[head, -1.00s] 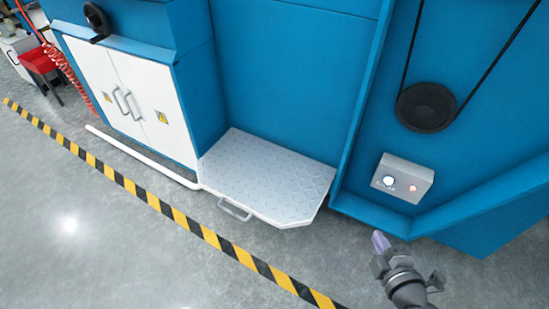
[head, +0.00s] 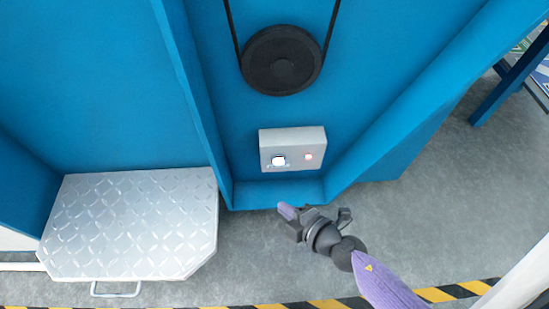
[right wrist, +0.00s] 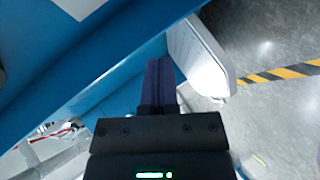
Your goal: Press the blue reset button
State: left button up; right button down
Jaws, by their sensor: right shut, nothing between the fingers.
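The grey control box (head: 292,149) is on the blue machine wall in the head view. Its left button (head: 278,160) glows white with a bluish rim; a smaller red light (head: 308,156) sits to its right. My right gripper (head: 287,211) shows below the box, fingers shut and empty, apart from the button. In the right wrist view its closed fingers (right wrist: 158,85) point toward the blue machine; the button cannot be made out there. My left gripper is not in view.
A black pulley with belt (head: 281,60) is above the box. A blue ledge (head: 280,192) and slanted side panel (head: 400,115) frame it. A diamond-plate step (head: 135,225) stands at left. Grey floor (head: 440,200) is clear at right, with striped tape (head: 450,292).

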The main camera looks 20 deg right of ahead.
aim_at(279, 161)
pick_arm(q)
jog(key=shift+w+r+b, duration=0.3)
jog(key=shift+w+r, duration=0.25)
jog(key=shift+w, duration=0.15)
pick_arm(e)
jog(key=w+d, duration=0.2)
jog(key=w, duration=0.6)
jog(key=shift+w+d, duration=0.2)
jog(key=shift+w, duration=0.1)
dwell(1.0)
jog(key=shift+w+d, duration=0.15)
jog(key=shift+w, duration=0.15)
jog(key=shift+w+d, duration=0.1)
jog(key=shift+w, duration=0.3)
dwell(0.6)
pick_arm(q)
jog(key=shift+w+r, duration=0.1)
pick_arm(e)
jog(key=shift+s, duration=0.1)
pick_arm(q)
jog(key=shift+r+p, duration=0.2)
jog(key=shift+p, duration=0.15)
pick_arm(e)
jog(key=shift+s+a, duration=0.25)
jog(key=shift+s, duration=0.45)
